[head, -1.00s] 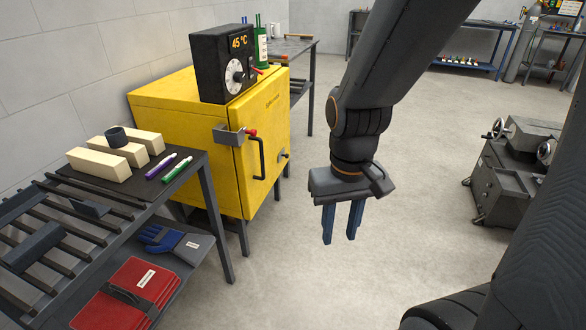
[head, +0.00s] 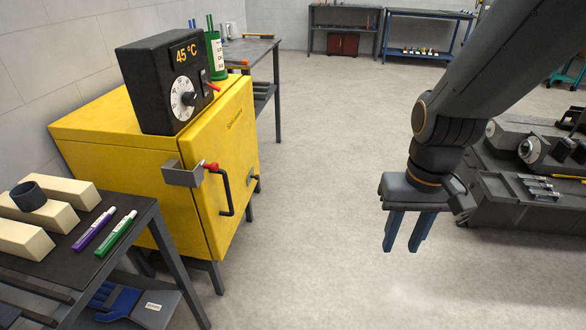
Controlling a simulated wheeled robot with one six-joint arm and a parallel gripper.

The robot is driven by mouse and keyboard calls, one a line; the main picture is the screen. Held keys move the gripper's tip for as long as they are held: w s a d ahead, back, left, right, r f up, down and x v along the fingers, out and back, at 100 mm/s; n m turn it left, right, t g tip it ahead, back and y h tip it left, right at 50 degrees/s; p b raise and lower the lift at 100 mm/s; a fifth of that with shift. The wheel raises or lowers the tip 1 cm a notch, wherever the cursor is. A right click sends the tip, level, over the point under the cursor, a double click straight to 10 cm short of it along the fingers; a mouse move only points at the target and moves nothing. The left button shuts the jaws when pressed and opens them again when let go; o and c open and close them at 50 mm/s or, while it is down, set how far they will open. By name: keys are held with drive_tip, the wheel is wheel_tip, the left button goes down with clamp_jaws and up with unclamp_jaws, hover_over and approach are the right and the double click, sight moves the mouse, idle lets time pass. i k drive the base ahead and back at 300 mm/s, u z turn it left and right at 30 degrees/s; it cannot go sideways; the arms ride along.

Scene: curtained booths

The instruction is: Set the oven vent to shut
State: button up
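The yellow oven (head: 125,160) stands at left with its door closed. A grey box with a red-tipped lever (head: 190,173) sits at the door's left edge, beside a dark bar handle (head: 226,192). A small dark round fitting (head: 256,184) is low on the door's right side. I cannot tell which fitting is the vent, or its setting. A black control box (head: 165,82) on top reads 45 °C and has a white dial and a red lever (head: 213,87). My gripper (head: 401,248) points down over open floor, right of the oven, its two blue fingers apart and empty.
A dark rack table (head: 140,225) at front left holds cream blocks, a black ring and two markers. A grey machine (head: 500,200) stands at right behind my arm. A workbench (head: 262,50) is beyond the oven. The floor between oven and gripper is clear.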

sight(251, 175)
drive_tip(key=i, duration=1)
drive_tip(key=u, duration=0.4)
